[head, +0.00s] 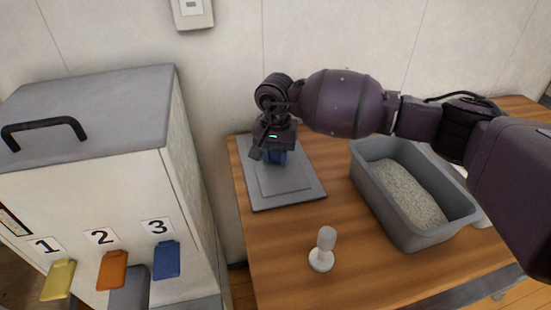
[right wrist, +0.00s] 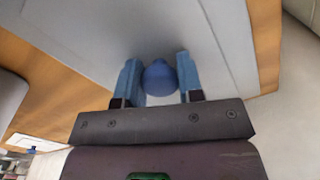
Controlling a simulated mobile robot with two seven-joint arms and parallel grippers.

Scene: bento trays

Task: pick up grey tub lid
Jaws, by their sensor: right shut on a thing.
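The grey tub lid (head: 287,190) lies flat on the wooden table near its left edge. It also fills much of the right wrist view (right wrist: 90,35). A round blue knob (right wrist: 160,78) stands on the lid. My right gripper (head: 274,157) is over the lid and shut on the knob, with its two blue fingers on either side of it in the right wrist view (right wrist: 159,85). In the head view the arm and gripper hide most of the knob. My left gripper is not in view.
An open grey tub (head: 369,190) with pale grains stands at the right of the table (head: 290,255). A small white upright object (head: 322,250) stands near the front. A white cabinet (head: 90,190) with numbered, coloured tabs is on the left, below a wall switch (head: 192,12).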

